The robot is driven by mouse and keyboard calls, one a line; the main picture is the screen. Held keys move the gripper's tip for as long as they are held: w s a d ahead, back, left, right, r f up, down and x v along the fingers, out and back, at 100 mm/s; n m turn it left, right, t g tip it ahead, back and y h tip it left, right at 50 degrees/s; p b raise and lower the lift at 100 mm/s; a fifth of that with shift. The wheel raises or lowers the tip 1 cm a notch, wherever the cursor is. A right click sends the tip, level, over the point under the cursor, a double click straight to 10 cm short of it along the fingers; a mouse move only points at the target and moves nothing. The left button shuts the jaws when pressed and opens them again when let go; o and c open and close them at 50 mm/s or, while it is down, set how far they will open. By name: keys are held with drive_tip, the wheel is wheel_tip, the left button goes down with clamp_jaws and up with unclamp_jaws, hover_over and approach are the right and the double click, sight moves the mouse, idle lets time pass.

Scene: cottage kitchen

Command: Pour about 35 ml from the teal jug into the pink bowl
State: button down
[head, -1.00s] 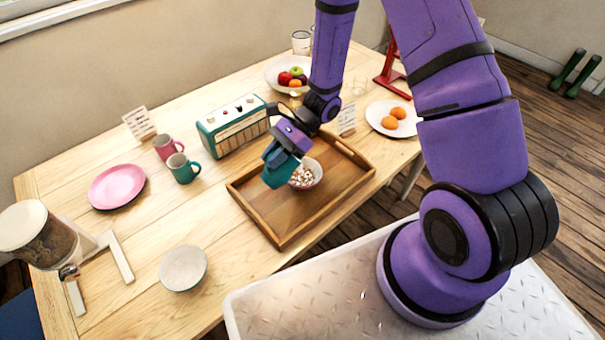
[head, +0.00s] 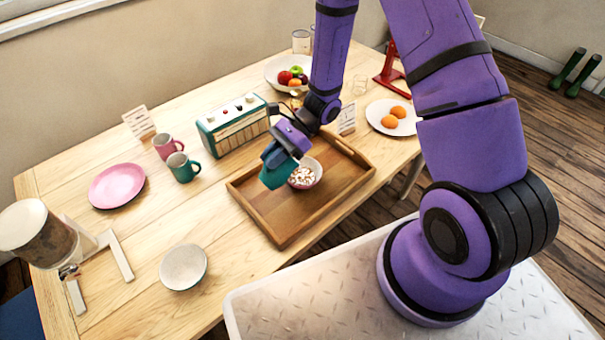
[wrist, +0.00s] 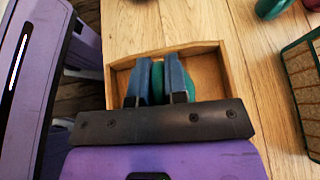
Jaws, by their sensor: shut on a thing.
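The teal jug (head: 277,171) is held in my gripper (head: 287,146) over the wooden tray, tilted, right beside and partly above the left rim of the pink bowl (head: 317,177). The bowl stands in the tray and holds brown pieces with white among them. No stream between jug and bowl can be made out. In the wrist view my gripper (wrist: 160,88) is shut on the jug, whose teal side (wrist: 184,110) shows between and beside the fingers. The jug's mouth and the liquid level inside it are hidden.
The wooden tray (head: 262,217) has raised walls around the bowl. A teal radio (head: 232,126) stands behind left, with a teal mug (head: 183,168) and a pink mug (head: 166,147) farther left. A white bowl (head: 183,268) stands at the front. The tray's right half is clear.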

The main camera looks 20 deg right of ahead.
sight(263, 181)
drive_tip(key=h, duration=0.1)
drive_tip(key=a+r+h, duration=0.1)
drive_tip(key=shift+s+a+t+h, duration=0.25)
drive_tip(key=shift+s+t+h, duration=0.05)
drive_tip(key=shift+s+h, duration=0.1)
drive_tip(key=shift+s+a+h, duration=0.15)
drive_tip(key=shift+h, duration=0.25)
drive_tip(key=shift+f, duration=0.15)
drive_tip(key=shift+s+a+f+t+h, duration=0.2)
drive_tip(key=shift+a+h, duration=0.2)
drive_tip(key=shift+h, duration=0.3)
drive_tip(key=shift+s+a+f+t+h, duration=0.1)
drive_tip(key=shift+a+t+h, duration=0.1)
drive_tip(key=shift+a+h, duration=0.35)
drive_tip(key=shift+f+h, duration=0.35)
drive_tip(key=shift+h, duration=0.1)
drive_tip(key=shift+s+a+f+t+h+b, duration=0.1)
drive_tip(key=shift+a+f+t+h+b, duration=0.3)
drive_tip(key=shift+f+h, duration=0.35)
drive_tip(key=shift+s+a+f+t+h+b, duration=0.1)
drive_tip(key=shift+a+f+t+h+b, duration=0.15)
drive_tip(key=shift+a+f+h, duration=0.35)
